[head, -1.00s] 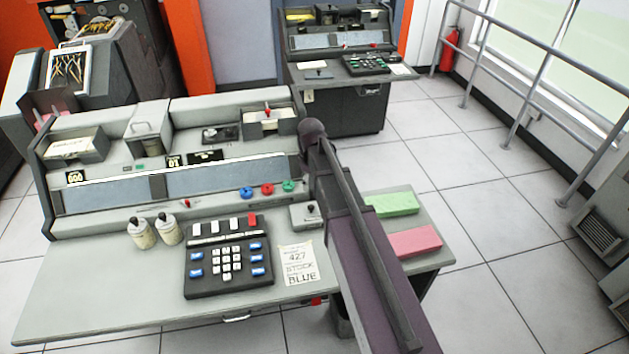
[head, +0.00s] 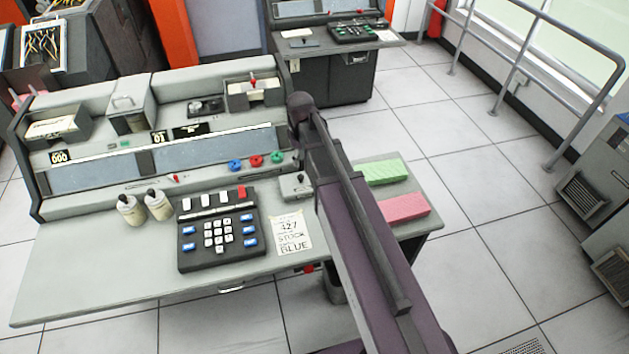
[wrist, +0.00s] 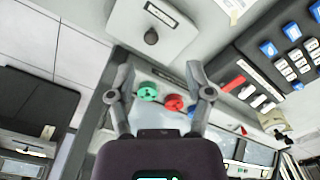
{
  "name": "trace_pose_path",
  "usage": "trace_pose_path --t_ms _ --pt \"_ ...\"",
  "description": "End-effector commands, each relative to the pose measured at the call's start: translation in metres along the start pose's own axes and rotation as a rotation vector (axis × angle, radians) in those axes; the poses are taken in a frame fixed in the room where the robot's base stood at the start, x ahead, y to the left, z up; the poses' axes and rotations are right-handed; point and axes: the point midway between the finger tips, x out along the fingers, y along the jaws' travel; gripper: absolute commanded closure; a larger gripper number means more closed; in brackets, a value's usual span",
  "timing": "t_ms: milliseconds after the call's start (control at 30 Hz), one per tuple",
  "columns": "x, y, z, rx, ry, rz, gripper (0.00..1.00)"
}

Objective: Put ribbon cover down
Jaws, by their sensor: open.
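My gripper (wrist: 160,84) is open and empty in the wrist view, its two fingers spread over the console near the small knob box. In the head view my arm hides the gripper. A grey box-like cover with a handle on top (head: 129,105) stands at the back left of the console (head: 110,290). It looks like the ribbon cover, but I cannot tell for certain. It appears raised above the panel, and nothing touches it. It is well to the left of my arm and I cannot make it out in the wrist view.
Near my gripper are a box with a black knob (wrist: 151,37), a green knob (wrist: 149,92) and a red knob (wrist: 174,102). The keypad (head: 216,242), two pots (head: 131,212), a card (head: 290,233) and green (head: 384,172) and pink (head: 404,208) stacks are on the desk.

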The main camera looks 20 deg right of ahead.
Motion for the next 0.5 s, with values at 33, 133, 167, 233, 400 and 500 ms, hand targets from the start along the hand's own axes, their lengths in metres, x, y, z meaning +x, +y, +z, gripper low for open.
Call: trace_pose_path --t_ms 33,133,167,233,400,500 --pt "0.000 -0.011 0.016 0.049 0.000 0.000 0.34" --pt "0.000 -0.027 0.041 0.173 0.000 0.000 0.34" --pt "0.000 -0.032 0.048 0.212 0.000 0.000 0.34" --pt "0.000 -0.044 0.066 0.307 0.000 0.000 0.34" --pt "0.000 -0.069 0.102 0.514 -0.001 0.000 0.34" --pt "0.000 -0.077 0.115 0.596 -0.001 0.000 0.34"
